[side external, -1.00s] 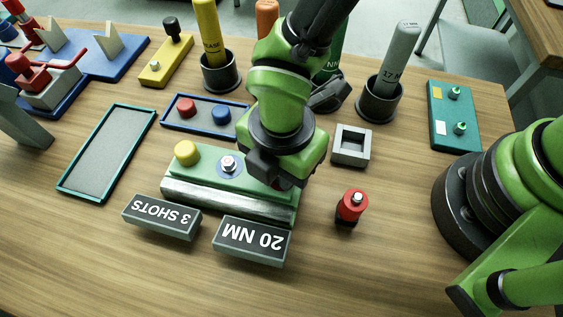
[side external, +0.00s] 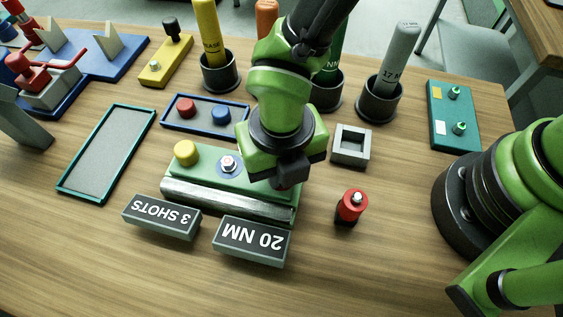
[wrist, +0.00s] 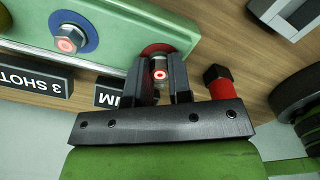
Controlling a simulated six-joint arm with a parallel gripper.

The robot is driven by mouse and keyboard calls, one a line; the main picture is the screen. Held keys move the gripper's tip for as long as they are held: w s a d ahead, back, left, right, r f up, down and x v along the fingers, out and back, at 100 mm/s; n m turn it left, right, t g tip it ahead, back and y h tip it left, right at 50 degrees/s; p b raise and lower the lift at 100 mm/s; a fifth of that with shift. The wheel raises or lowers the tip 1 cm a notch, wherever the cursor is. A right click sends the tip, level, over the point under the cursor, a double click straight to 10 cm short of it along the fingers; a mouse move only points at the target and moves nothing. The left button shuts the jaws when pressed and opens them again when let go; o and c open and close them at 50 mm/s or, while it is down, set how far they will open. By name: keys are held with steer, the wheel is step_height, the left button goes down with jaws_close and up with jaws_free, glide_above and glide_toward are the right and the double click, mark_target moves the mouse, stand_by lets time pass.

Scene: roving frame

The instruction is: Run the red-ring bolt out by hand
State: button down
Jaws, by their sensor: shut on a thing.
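The red-ring bolt (wrist: 160,73) shows in the wrist view, its silver head between the two fingertips and the red ring (wrist: 158,49) behind it on the green block (wrist: 120,22). My gripper (wrist: 162,84) is shut on the bolt head. In the side view my gripper (side external: 280,184) is over the right end of the green block (side external: 206,177), and the hand hides this bolt. A second bolt with a blue ring (side external: 228,166) sits in the middle of the block. It also shows in the wrist view (wrist: 68,40). A yellow button (side external: 186,153) is at the block's left end.
Signs reading "3 SHOTS" (side external: 161,218) and "20 NM" (side external: 251,242) stand before the block. A red cylinder (side external: 352,205) and a grey square holder (side external: 351,146) are to the right. An empty green-rimmed tray (side external: 74,190) lies left. Tools stand in cups behind.

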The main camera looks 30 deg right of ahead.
steer(key=n, duration=0.4)
steer(key=shift+n, duration=0.4)
steer(key=n, duration=0.4)
steer(key=shift+n, duration=0.3)
steer(key=c, duration=1)
jaws_free()
steer(key=shift+c, duration=0.2)
